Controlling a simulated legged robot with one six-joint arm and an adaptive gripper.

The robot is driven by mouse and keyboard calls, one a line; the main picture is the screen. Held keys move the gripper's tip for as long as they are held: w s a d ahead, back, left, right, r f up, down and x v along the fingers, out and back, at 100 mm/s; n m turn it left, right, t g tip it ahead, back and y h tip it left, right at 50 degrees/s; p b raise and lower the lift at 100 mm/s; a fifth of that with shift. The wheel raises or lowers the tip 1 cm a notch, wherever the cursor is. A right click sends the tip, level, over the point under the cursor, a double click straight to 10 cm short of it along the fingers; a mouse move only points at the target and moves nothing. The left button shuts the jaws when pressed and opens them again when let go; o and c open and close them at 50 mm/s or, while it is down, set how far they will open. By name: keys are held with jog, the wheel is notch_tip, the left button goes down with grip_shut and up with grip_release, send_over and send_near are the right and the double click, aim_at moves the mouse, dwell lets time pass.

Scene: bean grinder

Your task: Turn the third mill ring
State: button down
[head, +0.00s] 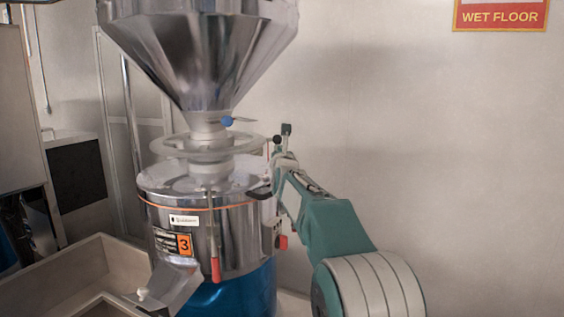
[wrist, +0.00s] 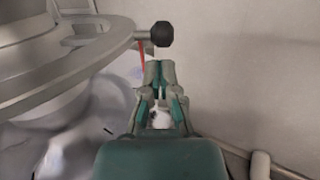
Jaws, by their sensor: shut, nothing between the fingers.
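The mill marked 3 (head: 184,244) stands left of centre in the head view, with a shiny drum and a blue base. Its flat grey ring (head: 174,147) circles the neck under the hopper. The ring also fills the upper left of the wrist view (wrist: 85,62). A rod with a black knob (head: 277,139) sticks out from the ring's right side; the knob shows in the wrist view (wrist: 164,34). My gripper (head: 278,160) is beside the ring, close to the knob. In the wrist view my gripper's fingertips (wrist: 159,68) are together and empty, just below the knob in the picture.
A large metal hopper (head: 200,45) rises above the ring, with a small blue-ended lever (head: 228,121) at its neck. Red-handled levers hang at the drum's front (head: 215,268) and right side (head: 283,242). A beige bin (head: 115,262) is lower left.

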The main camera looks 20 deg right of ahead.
jog(key=v, duration=0.7)
jog(key=shift+s+f, duration=0.1)
jog(key=shift+s, duration=0.1)
